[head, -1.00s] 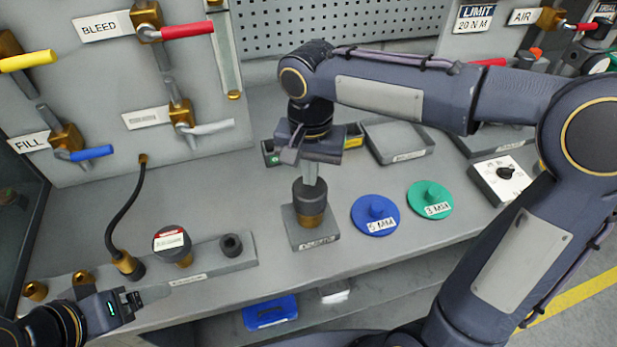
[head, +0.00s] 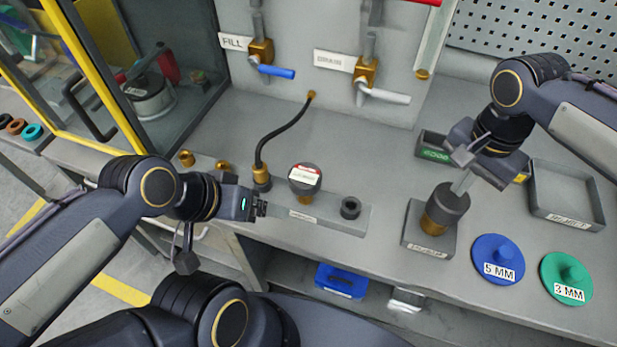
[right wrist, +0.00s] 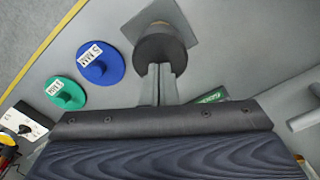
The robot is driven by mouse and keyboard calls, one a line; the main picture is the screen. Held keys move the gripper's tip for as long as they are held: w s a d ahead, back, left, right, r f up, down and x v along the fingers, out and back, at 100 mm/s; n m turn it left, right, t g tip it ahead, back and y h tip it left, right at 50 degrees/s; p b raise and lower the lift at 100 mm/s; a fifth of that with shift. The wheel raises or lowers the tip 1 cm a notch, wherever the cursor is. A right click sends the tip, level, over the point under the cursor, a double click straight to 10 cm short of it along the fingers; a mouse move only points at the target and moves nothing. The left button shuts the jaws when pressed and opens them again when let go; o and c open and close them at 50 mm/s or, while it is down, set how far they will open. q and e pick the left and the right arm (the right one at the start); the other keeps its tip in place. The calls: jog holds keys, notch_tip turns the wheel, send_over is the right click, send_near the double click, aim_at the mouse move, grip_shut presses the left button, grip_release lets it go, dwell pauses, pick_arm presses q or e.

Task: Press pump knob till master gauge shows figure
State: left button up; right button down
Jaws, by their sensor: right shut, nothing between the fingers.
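The pump knob (head: 447,203) is a dark cylinder with a brass collar on a square grey base (head: 425,246). It also shows at the top of the right wrist view (right wrist: 160,48). My right gripper (head: 462,184) is shut and empty, its fingertips at the knob's top; I cannot tell whether they press it. A round dark fitting (head: 304,180) with a red and white label stands on the grey block; I cannot tell whether it is the master gauge, and no reading shows. My left gripper (head: 262,207) is beside this block, its jaw state unclear.
Blue (head: 498,260) and green (head: 566,279) discs marked 5 MM and 3 MM lie right of the knob. A grey tray (head: 566,195) stands behind them. A black hose (head: 285,135) and the blue-handled (head: 275,71) and white-handled (head: 385,96) valves are behind the block.

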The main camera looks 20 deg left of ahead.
jog(key=shift+f, duration=0.25)
dwell(0.6)
jog(key=shift+f+b, duration=1.15)
jog(key=shift+f, duration=0.1)
jog(key=shift+r, duration=0.15)
jog(key=shift+r+p, duration=1.3)
jog(key=shift+r, duration=0.05)
notch_tip(320, 180, up, 5)
jog(key=p, duration=0.4)
jog(key=shift+d, duration=0.1)
